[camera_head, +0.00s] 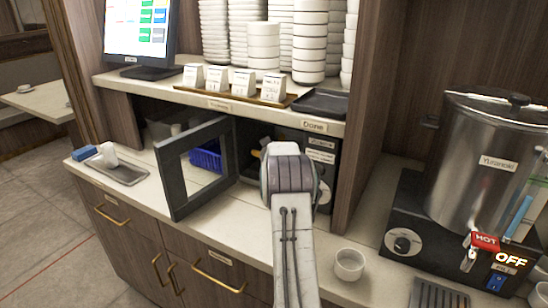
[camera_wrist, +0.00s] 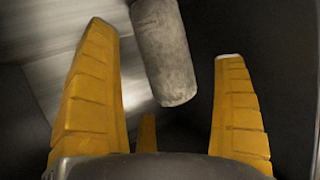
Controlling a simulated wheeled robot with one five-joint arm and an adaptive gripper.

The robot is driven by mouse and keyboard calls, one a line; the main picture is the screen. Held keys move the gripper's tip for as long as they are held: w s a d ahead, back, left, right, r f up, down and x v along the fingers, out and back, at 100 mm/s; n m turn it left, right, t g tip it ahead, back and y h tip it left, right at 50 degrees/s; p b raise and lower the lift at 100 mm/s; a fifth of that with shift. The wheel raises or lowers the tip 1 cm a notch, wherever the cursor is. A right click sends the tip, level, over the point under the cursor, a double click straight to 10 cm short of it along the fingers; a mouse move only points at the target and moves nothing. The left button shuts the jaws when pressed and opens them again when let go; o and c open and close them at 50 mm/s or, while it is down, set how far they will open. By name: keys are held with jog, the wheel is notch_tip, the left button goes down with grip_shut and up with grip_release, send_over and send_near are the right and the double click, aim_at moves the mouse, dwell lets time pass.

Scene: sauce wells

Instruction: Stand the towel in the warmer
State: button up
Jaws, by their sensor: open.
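In the wrist view, my gripper (camera_wrist: 164,42) has its yellow fingers spread wide apart. A grey, rough-surfaced roll (camera_wrist: 166,60), which looks like the towel, is seen between and beyond the fingertips, slightly tilted. A gap shows on the right side of the roll; whether anything touches it on the left is unclear. In the head view, the dark warmer (camera_head: 322,158) stands under the shelf with its framed door (camera_head: 175,183) swung open to the left.
A blue basket (camera_head: 206,160) shows through the door frame. A tray (camera_head: 128,174) with a white object (camera_head: 108,155) lies at the counter's left end. A white cup (camera_head: 349,264) stands right of my arm, and a large steel pot (camera_head: 485,165) farther right. The shelf above holds stacked dishes.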

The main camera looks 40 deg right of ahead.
jog(key=b+v, duration=0.2)
jog(key=v, duration=0.8)
jog(key=s+a+n+g+y, duration=0.1)
jog(key=s+a+n+y, duration=0.15)
jog(key=a, duration=0.95)
jog(key=s+a+n+g+y, duration=0.1)
jog(key=s+a+n+y, duration=0.15)
jog(key=a, duration=1.05)
jog(key=s+a+f+n+g+y, duration=0.1)
jog(key=s+a+f+g+y, duration=0.1)
jog(key=s+a, duration=0.6)
jog(key=s+a+f+n+g+y, duration=0.2)
jog(key=s+a, duration=0.7)
jog(key=s, duration=0.7)
jog(key=shift+s+f+n+g, duration=0.3)
jog(key=shift+s+f+g, duration=0.1)
jog(key=shift+f+g, duration=0.2)
jog(key=shift+a, duration=0.1)
